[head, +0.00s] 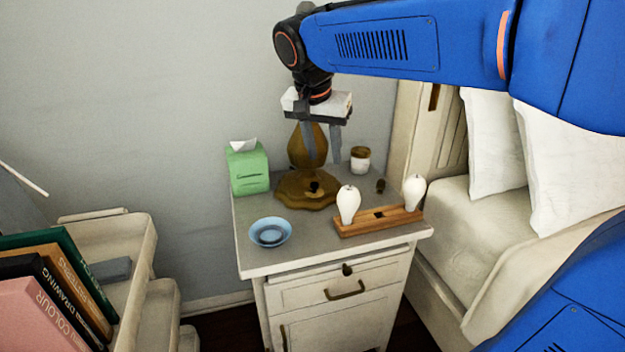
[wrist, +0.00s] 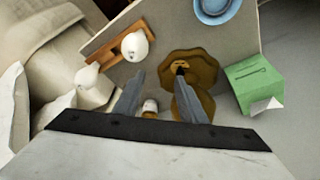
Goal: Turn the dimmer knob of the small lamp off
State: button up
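The small lamp (head: 299,189) stands on the nightstand, with a brown-gold scalloped base and a rounded body. Its upper part is hidden behind my gripper in the head view. A small dark dimmer knob (head: 314,186) sits on the front of the base. In the wrist view the knob (wrist: 181,68) shows on the lamp base (wrist: 193,66), beyond the fingertips. My gripper (head: 322,163) points down in front of the lamp body, above the base. Its two fingers (wrist: 160,80) are apart with nothing held between them. The knob's setting cannot be told.
On the nightstand top (head: 250,218) are a green tissue box (head: 248,170), a blue bowl (head: 270,232), a wooden holder (head: 372,223) with two white bulb-like pieces, a small jar (head: 360,160) and a small dark object (head: 381,186).

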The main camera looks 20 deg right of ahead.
aim_at(314, 183)
jog(key=w+a+r+m, duration=0.2)
jog(key=w+a, duration=0.3)
jog(key=w, duration=0.2)
jog(key=shift+m+h, duration=0.3)
jog(key=shift+h, duration=0.2)
jog(key=x, duration=1.7)
jog(key=shift+s+d, duration=0.15)
jog(key=shift+s, duration=0.05)
grip_shut()
